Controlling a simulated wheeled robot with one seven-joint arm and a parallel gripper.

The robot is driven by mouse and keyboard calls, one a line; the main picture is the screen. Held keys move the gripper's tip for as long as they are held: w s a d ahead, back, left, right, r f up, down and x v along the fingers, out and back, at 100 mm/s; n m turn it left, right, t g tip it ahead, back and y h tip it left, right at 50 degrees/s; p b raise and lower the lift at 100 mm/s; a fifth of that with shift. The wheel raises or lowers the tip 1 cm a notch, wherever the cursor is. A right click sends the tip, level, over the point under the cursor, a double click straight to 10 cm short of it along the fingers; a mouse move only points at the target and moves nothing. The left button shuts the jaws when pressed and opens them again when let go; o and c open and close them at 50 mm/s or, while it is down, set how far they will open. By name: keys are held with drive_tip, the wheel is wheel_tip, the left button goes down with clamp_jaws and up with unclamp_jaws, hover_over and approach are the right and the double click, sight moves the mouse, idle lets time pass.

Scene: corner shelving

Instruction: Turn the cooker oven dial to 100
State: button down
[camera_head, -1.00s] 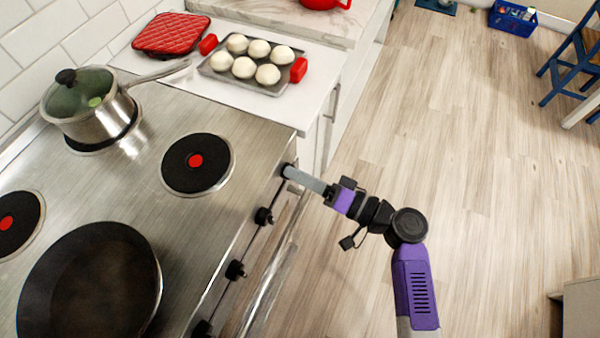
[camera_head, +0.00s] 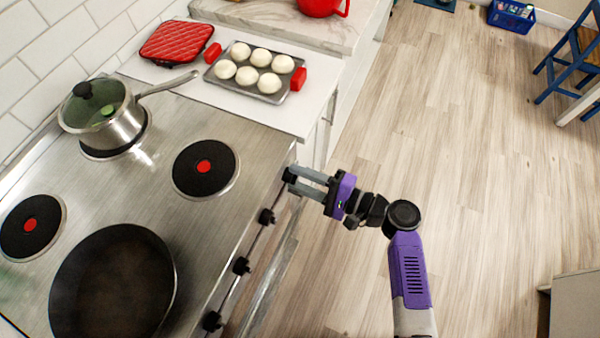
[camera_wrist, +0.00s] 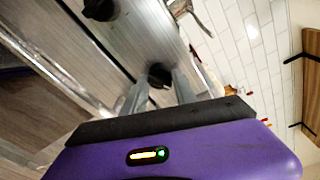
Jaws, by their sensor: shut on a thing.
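The steel cooker (camera_head: 150,195) has a row of black dials along its front edge. My gripper (camera_head: 290,180) is at the far end of this row, its two grey fingers shut on the far dial (camera_wrist: 160,72). In the wrist view the dial sits between the fingertips of my gripper (camera_wrist: 160,90). The other dials (camera_head: 241,265) stand free nearer the camera, one also showing in the wrist view (camera_wrist: 100,9). The dial's markings cannot be read, and I cannot tell its setting.
A lidded pot (camera_head: 105,120) and a dark frying pan (camera_head: 112,285) stand on the hob. A baking tray (camera_head: 210,76) with several white buns and a red mitt (camera_head: 177,41) lie on the counter behind. An oven handle (camera_head: 268,285) runs below the dials.

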drive_tip(key=m+g+p, duration=0.1)
drive_tip(key=m+p, duration=0.2)
drive_tip(key=m, duration=0.2)
drive_tip(key=shift+w+r, duration=0.1)
drive_tip(key=shift+r, duration=0.05)
drive_tip(key=m+p, duration=0.2)
drive_tip(key=m, duration=0.2)
drive_tip(key=shift+g, duration=0.4)
drive_tip(key=shift+f+m+p, duration=0.2)
drive_tip(key=shift+m+p, duration=0.1)
drive_tip(key=shift+m, duration=0.1)
drive_tip(key=c, duration=1)
unclamp_jaws()
drive_tip(key=f+b+v, duration=0.1)
drive_tip(key=v, duration=0.6)
drive_tip(key=shift+d+r, duration=0.45)
